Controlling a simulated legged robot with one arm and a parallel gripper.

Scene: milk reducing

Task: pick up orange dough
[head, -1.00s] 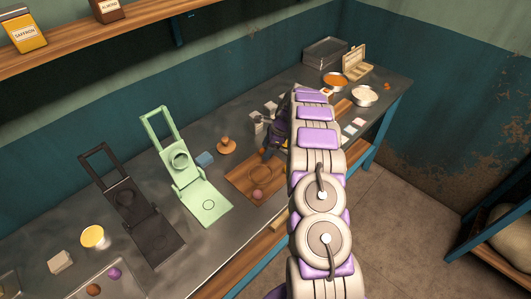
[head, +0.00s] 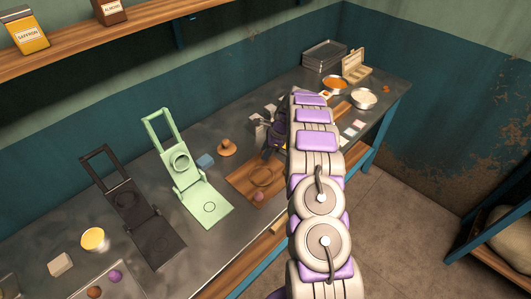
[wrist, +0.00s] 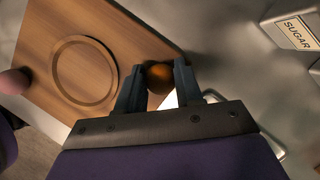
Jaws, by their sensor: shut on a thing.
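The orange dough (wrist: 159,76) is a small orange-brown ball in the wrist view. It sits between the two fingertips of my gripper (wrist: 158,80), at the edge of the wooden board. My gripper is shut on it. In the head view, my arm hides the dough and most of the gripper. The wooden board (head: 243,182) has a round groove, which also shows in the wrist view (wrist: 84,72).
A pinkish ball (head: 259,196) lies on the board's near edge. A green press (head: 206,202) and a dark press (head: 142,228) stand to the left. A wooden stamp (head: 227,147) and blue block (head: 205,160) are behind the board. A label reading SUGAR (wrist: 298,32) is at right.

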